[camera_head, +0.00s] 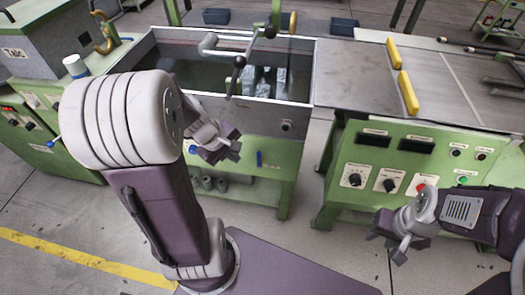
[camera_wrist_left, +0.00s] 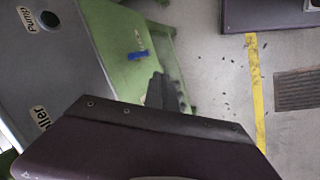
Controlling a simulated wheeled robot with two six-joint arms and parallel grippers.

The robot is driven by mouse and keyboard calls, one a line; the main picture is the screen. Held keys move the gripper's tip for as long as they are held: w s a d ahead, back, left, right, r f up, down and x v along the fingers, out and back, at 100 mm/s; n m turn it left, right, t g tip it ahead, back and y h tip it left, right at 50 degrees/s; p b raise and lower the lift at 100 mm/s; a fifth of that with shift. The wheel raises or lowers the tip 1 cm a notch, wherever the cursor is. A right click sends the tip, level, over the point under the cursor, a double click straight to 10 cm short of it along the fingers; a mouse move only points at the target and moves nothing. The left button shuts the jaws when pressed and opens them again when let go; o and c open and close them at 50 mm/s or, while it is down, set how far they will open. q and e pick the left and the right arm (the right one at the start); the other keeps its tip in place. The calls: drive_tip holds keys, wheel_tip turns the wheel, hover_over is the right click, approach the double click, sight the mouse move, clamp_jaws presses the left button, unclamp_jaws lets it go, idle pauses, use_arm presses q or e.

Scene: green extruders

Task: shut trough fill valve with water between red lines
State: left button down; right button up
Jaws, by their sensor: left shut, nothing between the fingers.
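The open grey trough (camera_head: 312,72) stands at the back centre with dark water inside. A grey pipe fitting (camera_head: 209,42) and levers with black knobs (camera_head: 239,62) stand over the water.
A blue handle (camera_head: 259,158) sits on the green stand, also in the left wrist view (camera_wrist_left: 138,55). Right of the trough is a metal table with yellow handles (camera_head: 408,92). A green panel with knobs (camera_head: 390,178) is below it.

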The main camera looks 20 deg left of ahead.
sight(259, 160)
use_arm(q)
drive_tip(key=w+d+f+b, duration=0.2)
drive_tip(key=w+f+b, duration=0.2)
drive_tip(key=w+f, duration=0.3)
drive_tip(key=shift+d+f, duration=0.2)
drive_tip(key=shift+f, duration=0.95)
